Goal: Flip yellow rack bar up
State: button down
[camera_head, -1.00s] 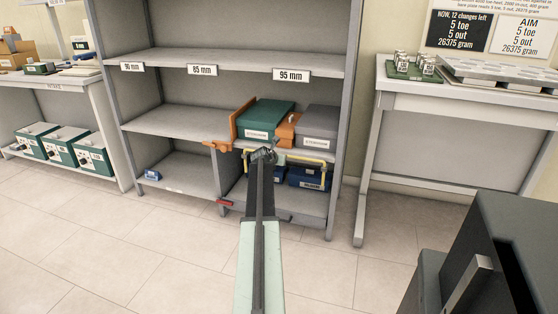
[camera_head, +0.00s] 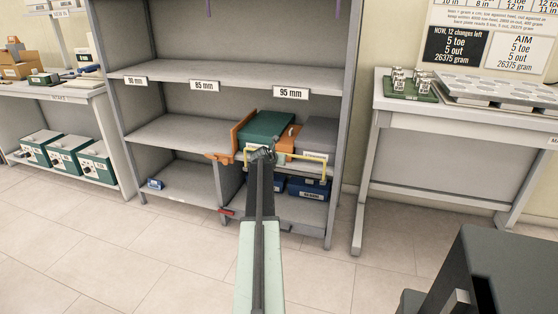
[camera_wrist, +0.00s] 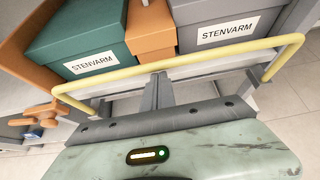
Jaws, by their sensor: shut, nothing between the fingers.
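The yellow rack bar (camera_head: 300,156) runs across the front of the shelf bay, about level with the labels of the boxes behind it. In the wrist view the yellow bar (camera_wrist: 190,63) spans nearly the whole width, with bent ends at left and right. My gripper (camera_head: 263,153) is shut and empty at the bar's left half. In the wrist view my gripper's fingertips (camera_wrist: 158,77) are just at the bar's underside. I cannot tell for sure whether they touch it.
Behind the bar sit a green box (camera_wrist: 78,42), an orange box (camera_wrist: 150,30) and a grey box (camera_wrist: 215,18). An orange clamp-like part (camera_wrist: 48,111) is at the left. Blue boxes (camera_head: 305,188) lie on the shelf below. The floor (camera_head: 180,265) in front is clear.

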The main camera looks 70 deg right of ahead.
jog(key=a+r+p, duration=0.1)
jog(key=a+p, duration=0.1)
jog(key=a, duration=0.7)
jog(key=shift+s+a+r, duration=0.15)
jog(key=shift+s+r, duration=0.1)
jog(key=shift+s, duration=0.1)
